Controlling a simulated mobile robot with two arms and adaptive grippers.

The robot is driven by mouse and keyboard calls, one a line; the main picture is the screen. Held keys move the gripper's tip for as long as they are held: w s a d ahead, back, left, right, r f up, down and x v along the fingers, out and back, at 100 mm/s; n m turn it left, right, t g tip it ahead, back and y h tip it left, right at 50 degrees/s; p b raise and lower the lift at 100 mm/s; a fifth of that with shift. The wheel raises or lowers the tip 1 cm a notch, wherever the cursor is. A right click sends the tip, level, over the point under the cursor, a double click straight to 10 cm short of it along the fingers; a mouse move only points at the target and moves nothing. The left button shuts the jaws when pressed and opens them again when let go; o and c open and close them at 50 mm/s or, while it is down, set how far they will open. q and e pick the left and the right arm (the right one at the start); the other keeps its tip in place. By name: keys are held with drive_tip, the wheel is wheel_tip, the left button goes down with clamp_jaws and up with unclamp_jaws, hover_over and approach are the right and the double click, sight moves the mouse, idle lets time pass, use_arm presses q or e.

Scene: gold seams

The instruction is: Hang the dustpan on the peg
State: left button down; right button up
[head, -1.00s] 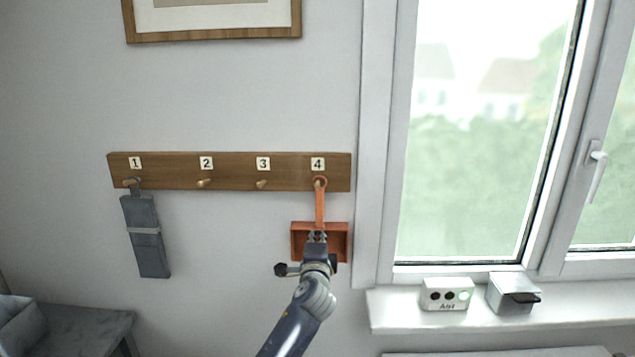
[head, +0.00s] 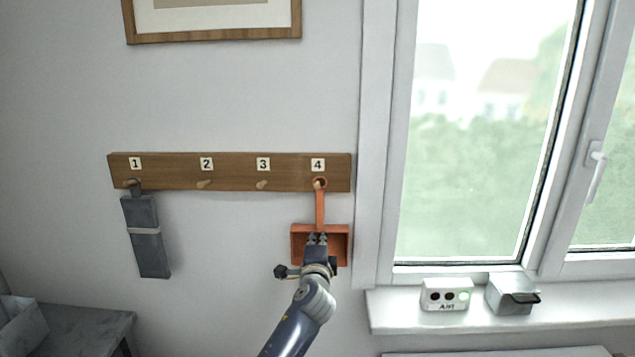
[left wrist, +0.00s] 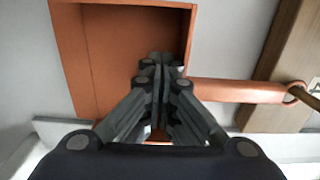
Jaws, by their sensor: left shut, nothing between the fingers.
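The orange dustpan (head: 340,244) hangs against the wall, its handle upward and the loop at its end around the peg under label 4 (head: 317,183). In the left wrist view the dustpan (left wrist: 120,18) shows its pan, and its handle (left wrist: 235,91) runs right to the loop at the peg (left wrist: 312,101). My left gripper (head: 317,238) is in front of the pan, just below the handle. Its fingers (left wrist: 160,62) are shut with nothing between them. Whether they touch the pan cannot be told. My right gripper is out of view.
The wooden peg rail (head: 232,172) also has pegs 1, 2 and 3. A grey folded item (head: 147,240) hangs from peg 1; pegs 2 and 3 are empty. A white box with lights (head: 446,294) and a grey box (head: 511,294) stand on the windowsill.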

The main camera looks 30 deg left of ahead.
use_arm(q)
drive_tip(key=shift+p+v, duration=0.7)
drive_tip(key=shift+v, duration=1.3)
idle(1.2)
drive_tip(key=p+v, duration=0.1)
drive_tip(key=v, duration=0.5)
idle(0.6)
drive_tip(key=shift+w, duration=0.1)
